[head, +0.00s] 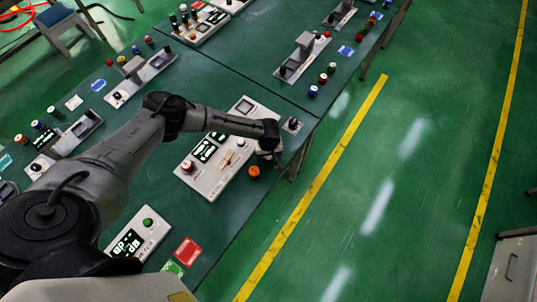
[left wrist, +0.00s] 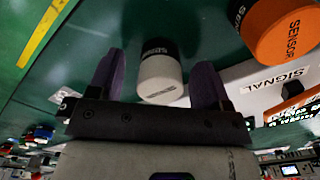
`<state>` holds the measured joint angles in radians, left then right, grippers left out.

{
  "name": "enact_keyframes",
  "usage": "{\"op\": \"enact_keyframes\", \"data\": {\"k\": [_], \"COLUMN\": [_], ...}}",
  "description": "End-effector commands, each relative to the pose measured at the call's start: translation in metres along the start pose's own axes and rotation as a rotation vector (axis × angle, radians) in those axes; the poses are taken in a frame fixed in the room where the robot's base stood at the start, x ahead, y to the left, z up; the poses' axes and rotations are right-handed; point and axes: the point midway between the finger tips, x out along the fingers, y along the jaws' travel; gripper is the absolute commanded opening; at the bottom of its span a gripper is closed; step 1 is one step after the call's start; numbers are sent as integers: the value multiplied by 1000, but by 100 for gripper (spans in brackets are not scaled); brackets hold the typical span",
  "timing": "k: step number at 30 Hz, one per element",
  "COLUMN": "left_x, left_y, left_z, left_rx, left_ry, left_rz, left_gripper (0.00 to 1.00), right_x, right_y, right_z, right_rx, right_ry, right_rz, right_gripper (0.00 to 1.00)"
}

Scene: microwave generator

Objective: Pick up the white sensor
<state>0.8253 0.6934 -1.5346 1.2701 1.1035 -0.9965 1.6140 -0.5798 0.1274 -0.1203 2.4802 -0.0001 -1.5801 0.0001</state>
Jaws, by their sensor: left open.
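The white sensor (left wrist: 160,78), a short white cylinder with a black band at one end, shows in the left wrist view between the two purple fingers of my left gripper (left wrist: 158,62). The fingers are open, with a gap on the left and a narrower one on the right. I cannot tell any touch. In the head view my left gripper (head: 266,156) is low over the table's right edge, and the white sensor is hidden there by the gripper or arm. My right gripper is not in view.
An orange sensor (left wrist: 282,30) stands close by; it also shows in the head view (head: 254,171). A white panel with displays (head: 212,172) lies beside it. Green floor lies right of the table.

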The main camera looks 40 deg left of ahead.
Motion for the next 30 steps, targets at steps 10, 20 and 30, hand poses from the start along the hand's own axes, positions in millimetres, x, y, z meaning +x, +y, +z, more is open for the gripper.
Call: {"op": "enact_keyframes", "data": {"k": [10,20,30], "left_x": [0,0,-8], "left_y": [0,0,0], "left_z": [0,0,0], "left_rx": [0,0,0], "left_ry": [0,0,-1], "left_rz": [0,0,0], "left_gripper": [42,16,16], "right_x": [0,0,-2], "right_y": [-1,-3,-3], "right_z": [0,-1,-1], "right_rx": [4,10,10], "right_ry": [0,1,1], "right_rz": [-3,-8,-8], "right_gripper": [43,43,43]}}
